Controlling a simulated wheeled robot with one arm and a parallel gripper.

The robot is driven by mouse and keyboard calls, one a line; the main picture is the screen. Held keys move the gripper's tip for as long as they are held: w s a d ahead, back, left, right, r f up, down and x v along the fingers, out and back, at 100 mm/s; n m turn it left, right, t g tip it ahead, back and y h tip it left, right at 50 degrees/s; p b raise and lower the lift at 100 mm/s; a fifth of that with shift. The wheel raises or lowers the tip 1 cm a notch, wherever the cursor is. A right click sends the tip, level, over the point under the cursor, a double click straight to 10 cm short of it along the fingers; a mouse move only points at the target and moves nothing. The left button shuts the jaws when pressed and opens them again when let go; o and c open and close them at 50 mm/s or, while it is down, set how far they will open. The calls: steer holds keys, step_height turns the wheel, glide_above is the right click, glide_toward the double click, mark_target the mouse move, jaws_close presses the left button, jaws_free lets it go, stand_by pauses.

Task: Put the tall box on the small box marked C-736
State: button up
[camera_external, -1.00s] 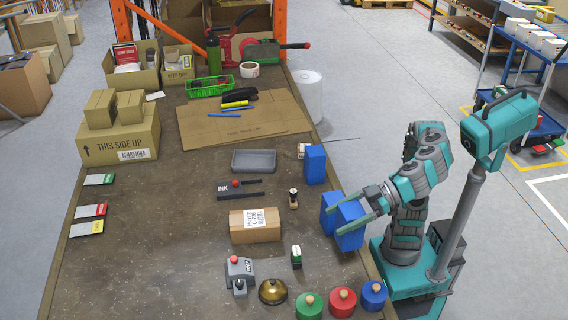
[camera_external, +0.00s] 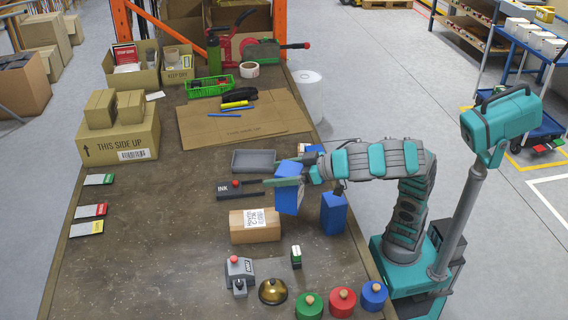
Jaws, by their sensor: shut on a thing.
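My gripper (camera_external: 287,176) is shut on a tall blue box (camera_external: 288,201), holding it near its top. The box is slightly tilted and looks raised above the table, just right of the small cardboard box (camera_external: 240,236). The small box lies flat near the middle of the table. It has a white printed label on its top and front, too small to read surely. A second blue box (camera_external: 333,214) stands upright at the table's right edge. A third blue box shows only in part behind my arm.
A stapler-like grey device (camera_external: 239,270), a brass bell (camera_external: 272,291) and a small green-and-black item (camera_external: 296,256) stand in front.

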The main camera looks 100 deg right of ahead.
steer(key=w+d+f+m+g+h, duration=0.1)
steer(key=w+d+m+g+h, duration=0.15)
steer(key=w+d, duration=0.6)
step_height(320, 180, down, 10)
steer(key=b, duration=0.1)
steer(key=shift+d+f+m+h, duration=0.15)
steer(key=shift+f+m+h, duration=0.05)
steer(key=shift+m+h, duration=0.25)
steer(key=shift+f+b, duration=0.25)
steer(key=shift+b, duration=0.2)
steer(key=o, duration=1.5)
steer(key=shift+r, duration=0.1)
steer(key=v, duration=1.2)
